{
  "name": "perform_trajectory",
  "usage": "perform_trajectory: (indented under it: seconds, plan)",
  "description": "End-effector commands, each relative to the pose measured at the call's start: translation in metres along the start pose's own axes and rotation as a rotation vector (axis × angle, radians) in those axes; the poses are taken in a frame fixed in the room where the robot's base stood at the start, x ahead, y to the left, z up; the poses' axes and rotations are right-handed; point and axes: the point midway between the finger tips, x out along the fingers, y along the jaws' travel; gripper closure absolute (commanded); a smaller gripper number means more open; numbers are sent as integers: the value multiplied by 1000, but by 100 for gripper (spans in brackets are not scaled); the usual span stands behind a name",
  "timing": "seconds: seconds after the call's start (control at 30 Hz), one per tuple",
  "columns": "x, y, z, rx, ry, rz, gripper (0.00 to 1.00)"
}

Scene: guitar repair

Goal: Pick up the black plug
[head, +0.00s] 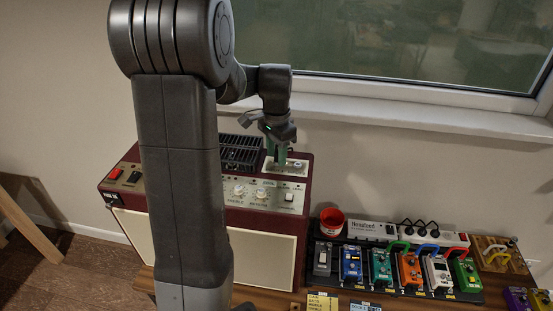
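My gripper (280,161) points down over the small light panel (296,168) at the top right of the dark red amplifier (304,185). Its fingertips are close to that panel. I cannot tell whether the fingers are open or shut, or whether anything is between them. No black plug shows clearly at the fingertips. Dark round shapes (420,226) sit on the white power strip (368,233) at the right; they are too small to tell whether they are plugs or sockets.
A black slotted unit (240,153) is on the amplifier beside my gripper. A red cup (332,221) stands right of the amplifier. Several coloured pedals with patch cables, among them a blue pedal (351,264), fill the board. The window sill (420,115) runs behind.

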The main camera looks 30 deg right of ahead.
Motion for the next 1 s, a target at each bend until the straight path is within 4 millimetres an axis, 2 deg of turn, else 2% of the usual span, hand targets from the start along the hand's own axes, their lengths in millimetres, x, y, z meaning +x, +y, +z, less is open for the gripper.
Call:
perform_trajectory:
  seconds: [0.07, 0.2, 0.27, 0.57, 0.67, 1.0]
  plan:
    - [0, 0, 0, 0, 0, 0, 62]
    - [0, 0, 0, 0, 0, 0, 89]
    - [0, 0, 0, 0, 0, 0, 100]
    - [-1, 0, 0, 0, 1, -1, 100]
    - [-9, -1, -1, 0, 2, -2, 100]
    - [-73, -1, -1, 0, 2, -3, 100]
